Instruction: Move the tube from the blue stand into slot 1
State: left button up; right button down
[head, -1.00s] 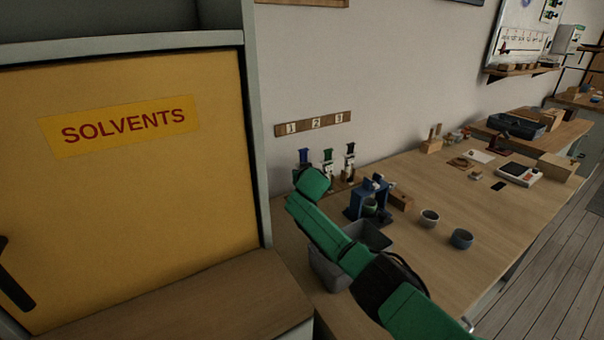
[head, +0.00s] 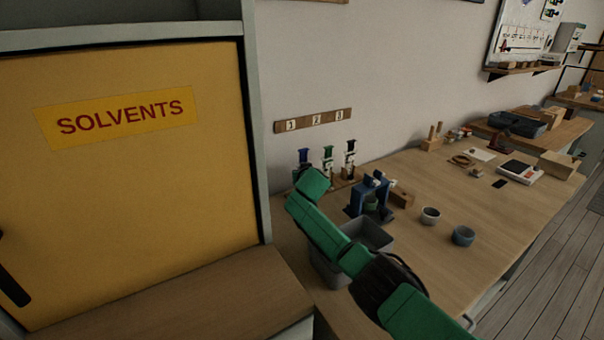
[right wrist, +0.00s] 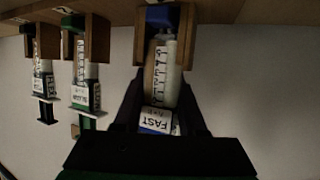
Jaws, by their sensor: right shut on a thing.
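My right gripper (right wrist: 165,112) is shut on a white-barrelled tube (right wrist: 164,75) with graduations and a label reading FAST. In the right wrist view, which is upside down, the tube lines up with a wooden slot (right wrist: 187,38) that has a blue part. I cannot tell how far it is seated. In the head view, a blue top (head: 304,155) shows below the number 1 plate (head: 291,125); my green arm hides the gripper there. The blue stand (head: 357,198) is right of my arm. My left gripper is out of view.
A green-topped tube (head: 328,153) and a dark-topped tube (head: 350,148) stand below numbers 2 and 3, close beside. A grey bin (head: 374,235) lies under my arm. A yellow SOLVENTS cabinet (head: 130,210) is at left.

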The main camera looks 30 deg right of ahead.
jog(key=shift+f+b, duration=0.2)
jog(key=shift+b, duration=0.1)
dwell(0.5)
jog(key=shift+c, duration=2)
grip_release()
jog(key=shift+f, duration=0.2)
jog(key=shift+s, duration=0.15)
